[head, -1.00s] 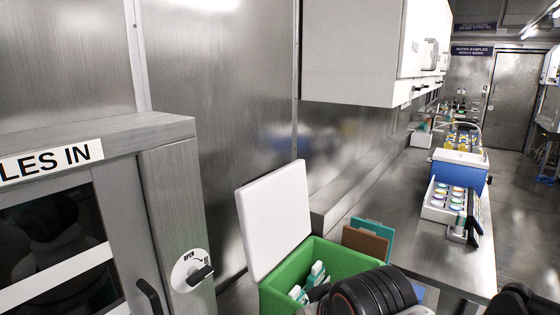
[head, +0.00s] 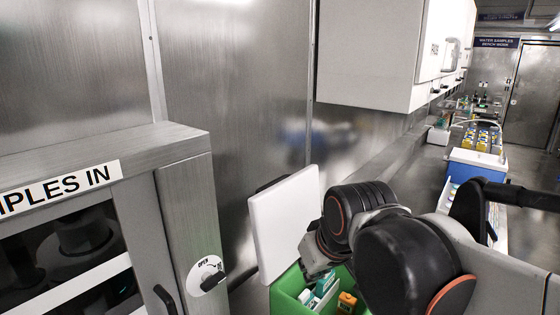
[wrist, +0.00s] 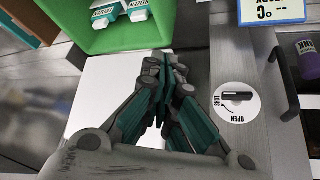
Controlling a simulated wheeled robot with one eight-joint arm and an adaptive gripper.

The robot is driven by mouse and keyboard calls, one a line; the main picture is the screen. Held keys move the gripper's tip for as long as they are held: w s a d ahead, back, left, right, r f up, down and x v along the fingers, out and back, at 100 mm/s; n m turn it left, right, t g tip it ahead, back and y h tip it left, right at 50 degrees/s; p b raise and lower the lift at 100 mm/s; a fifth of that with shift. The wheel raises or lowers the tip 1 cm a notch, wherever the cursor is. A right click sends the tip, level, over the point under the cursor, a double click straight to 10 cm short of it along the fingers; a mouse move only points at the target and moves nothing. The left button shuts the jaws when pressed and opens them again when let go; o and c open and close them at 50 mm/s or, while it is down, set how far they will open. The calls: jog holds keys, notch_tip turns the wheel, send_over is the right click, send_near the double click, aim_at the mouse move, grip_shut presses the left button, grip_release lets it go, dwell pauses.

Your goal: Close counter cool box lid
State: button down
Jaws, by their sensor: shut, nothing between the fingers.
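The green cool box (head: 290,284) stands open at the bottom of the head view, with small white-and-teal cartons (head: 325,284) inside. Its white lid (head: 287,222) is raised, tilted up at the box's left side. My arm reaches across the box to the lid and covers much of the box. In the wrist view, my gripper (wrist: 165,62) is shut and empty, its fingertips overlapping the lid (wrist: 96,95) near the green box (wrist: 118,38). I cannot tell whether they touch the lid. In the head view the fingertips are hidden.
A grey cabinet (head: 180,225) with a round latch (head: 206,275) stands close at left of the lid. A white wall cupboard (head: 372,60) hangs above the counter.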

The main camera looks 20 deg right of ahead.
jog(key=w+r+n+g+p, duration=0.1)
jog(key=w+r+p, duration=0.5)
jog(key=w+r, duration=0.3)
notch_tip(320, 180, up, 8)
jog(key=n+g+y+p, duration=0.1)
jog(key=n+g+p, duration=0.25)
jog(key=p, duration=1.45)
send_over(277, 180)
jog(key=shift+n, duration=0.55)
jog(key=f+p, duration=0.1)
jog(key=f, duration=0.2)
jog(key=f+p, duration=0.1)
jog(key=f, duration=0.5)
jog(key=shift+s+d+f+p, duration=0.2)
jog(key=shift+s+f+p, duration=0.1)
jog(key=shift+f+p, duration=0.1)
jog(key=shift+s+d, duration=0.15)
jog(key=shift+s, duration=0.05)
jog(key=shift+s+d, duration=0.15)
